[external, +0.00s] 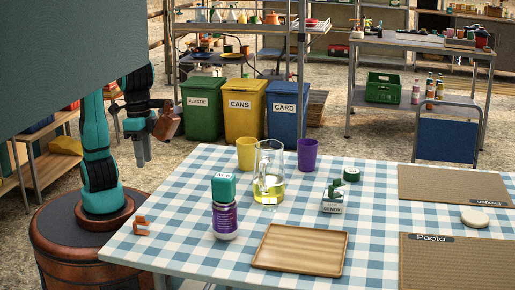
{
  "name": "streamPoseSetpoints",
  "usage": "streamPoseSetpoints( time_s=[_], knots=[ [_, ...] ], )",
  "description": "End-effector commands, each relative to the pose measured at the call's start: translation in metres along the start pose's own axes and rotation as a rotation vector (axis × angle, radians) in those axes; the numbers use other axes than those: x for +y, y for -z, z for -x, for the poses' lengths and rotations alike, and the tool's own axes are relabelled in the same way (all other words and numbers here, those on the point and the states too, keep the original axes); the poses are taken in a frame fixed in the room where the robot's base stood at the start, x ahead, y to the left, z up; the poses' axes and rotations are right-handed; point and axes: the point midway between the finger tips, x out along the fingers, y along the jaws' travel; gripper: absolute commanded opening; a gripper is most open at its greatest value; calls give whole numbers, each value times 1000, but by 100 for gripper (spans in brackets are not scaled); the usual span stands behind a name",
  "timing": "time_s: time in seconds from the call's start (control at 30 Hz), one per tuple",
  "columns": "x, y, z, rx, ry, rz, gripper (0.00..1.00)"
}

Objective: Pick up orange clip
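A small orange clip (141,226) lies on the blue-and-white checked table (185,205) near its left edge. My gripper (143,162) hangs in the air to the left of the table, above and beyond the clip and apart from it. Its fingers point down. They are small and dark in this view, and I cannot tell whether they are open or shut. I see nothing held in it.
Near the clip stand a purple jar with a teal lid (224,210) and a wooden tray (300,250). Further back are a glass jug (269,172), a yellow cup (246,154) and a purple cup (308,154). A dark panel (70,50) covers the upper left.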

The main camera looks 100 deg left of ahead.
Motion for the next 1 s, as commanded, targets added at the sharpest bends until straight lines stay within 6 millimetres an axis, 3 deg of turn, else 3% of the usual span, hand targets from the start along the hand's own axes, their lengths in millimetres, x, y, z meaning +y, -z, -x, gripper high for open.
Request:
streamPoseSetpoints(
  time_s=[0.1,0.23,0.37,0.8,1.0],
  knots=[
    [21,-10,-12,-41,44,0,33],
    [31,-16,-18,-61,68,3,33],
    [31,-17,-30,-67,74,5,33],
    [25,-22,-106,-66,73,5,33],
    [23,-24,-132,-64,72,5,33]
  ],
)
